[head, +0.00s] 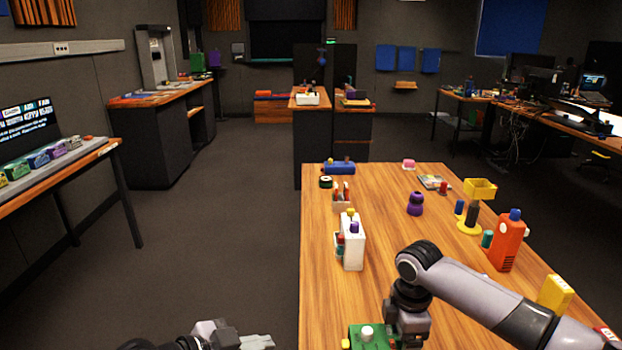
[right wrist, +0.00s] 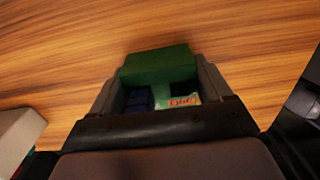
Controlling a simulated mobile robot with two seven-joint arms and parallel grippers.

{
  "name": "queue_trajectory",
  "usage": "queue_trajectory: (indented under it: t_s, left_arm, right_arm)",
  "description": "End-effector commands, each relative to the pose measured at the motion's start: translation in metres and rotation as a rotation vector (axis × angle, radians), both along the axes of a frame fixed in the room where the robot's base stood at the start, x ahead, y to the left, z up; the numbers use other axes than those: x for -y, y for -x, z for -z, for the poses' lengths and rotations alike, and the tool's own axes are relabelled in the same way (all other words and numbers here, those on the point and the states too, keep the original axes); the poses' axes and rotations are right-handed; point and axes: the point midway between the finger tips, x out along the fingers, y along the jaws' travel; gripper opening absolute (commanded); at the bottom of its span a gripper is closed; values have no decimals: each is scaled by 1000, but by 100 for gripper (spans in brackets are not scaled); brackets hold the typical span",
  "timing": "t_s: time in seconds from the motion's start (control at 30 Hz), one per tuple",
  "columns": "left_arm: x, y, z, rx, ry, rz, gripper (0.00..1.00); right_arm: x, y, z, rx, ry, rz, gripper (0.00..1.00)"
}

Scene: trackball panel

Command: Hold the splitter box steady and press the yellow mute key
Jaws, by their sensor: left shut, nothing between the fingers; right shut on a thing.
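The green splitter box (head: 367,335) stands at the near left edge of the wooden table, cut off by the bottom of the head view. A white round knob (head: 367,331) is on its top. A small yellow key (head: 346,344) shows at its left side. My right gripper (right wrist: 160,88) is shut on the green box (right wrist: 158,62), with a finger on each side, in the right wrist view. My left gripper (head: 262,342) is shut and empty, left of the table edge and apart from the box. The lower part of the box is hidden.
A white box (head: 352,246) with coloured knobs stands farther back along the left edge. An orange bottle (head: 507,243), a yellow block (head: 555,293) and a purple piece (head: 415,204) are on the table (head: 385,205). The floor left of the table is clear.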

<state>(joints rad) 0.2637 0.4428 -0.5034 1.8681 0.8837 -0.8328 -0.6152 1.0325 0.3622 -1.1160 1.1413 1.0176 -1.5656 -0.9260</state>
Motion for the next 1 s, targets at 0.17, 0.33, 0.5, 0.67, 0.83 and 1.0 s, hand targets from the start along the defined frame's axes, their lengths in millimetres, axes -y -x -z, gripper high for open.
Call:
queue_trajectory:
  t_s: [0.17,0.33,0.5,0.67,0.83,1.0]
  left_arm:
    - [-1,1,-1,-1,0,1,0]
    - [-1,1,-1,-1,0,1,0]
    - [-1,1,-1,-1,0,1,0]
    - [-1,1,-1,-1,0,1,0]
    - [-1,1,-1,-1,0,1,0]
    - [-1,1,-1,-1,0,1,0]
  right_arm:
    - [0,0,-1,1,-1,0,44]
    - [0,0,-1,1,-1,0,44]
    - [0,0,-1,1,-1,0,100]
    - [0,0,-1,1,0,0,100]
    - [0,-1,-13,4,-2,0,100]
    - [0,-1,-46,6,-2,0,100]
